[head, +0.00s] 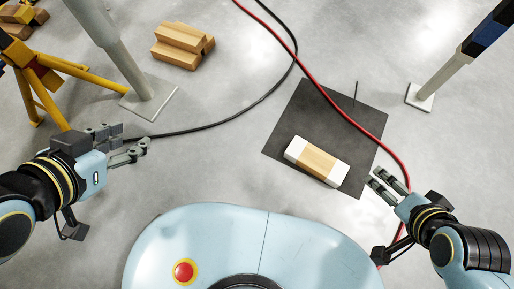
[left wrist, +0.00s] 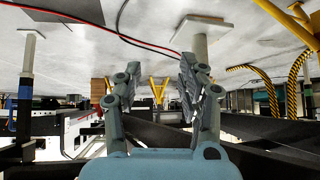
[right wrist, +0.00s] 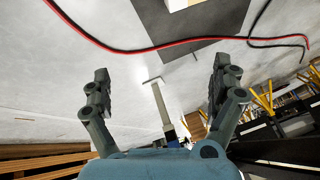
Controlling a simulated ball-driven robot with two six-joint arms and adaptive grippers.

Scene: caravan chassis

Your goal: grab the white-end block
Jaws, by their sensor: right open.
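The white-end block (head: 316,162), wooden in the middle with white ends, lies on a dark square mat (head: 287,119) in the head view. A pale piece of it (right wrist: 178,4) shows at the top edge of the right wrist view. My right gripper (head: 375,177) is open and empty, just right of the block's right end and apart from it; it also shows in the right wrist view (right wrist: 160,68). My left gripper (head: 134,136) is open and empty, far to the left of the block; its spread fingers show in the left wrist view (left wrist: 160,65).
A red cable (head: 335,104) crosses the mat and runs behind my right gripper. A black cable (head: 240,112) curves across the floor. Support legs stand on plates left (head: 150,101) and right (head: 420,97). Stacked wooden blocks (head: 181,47) lie at the back, near a yellow stand (head: 45,79).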

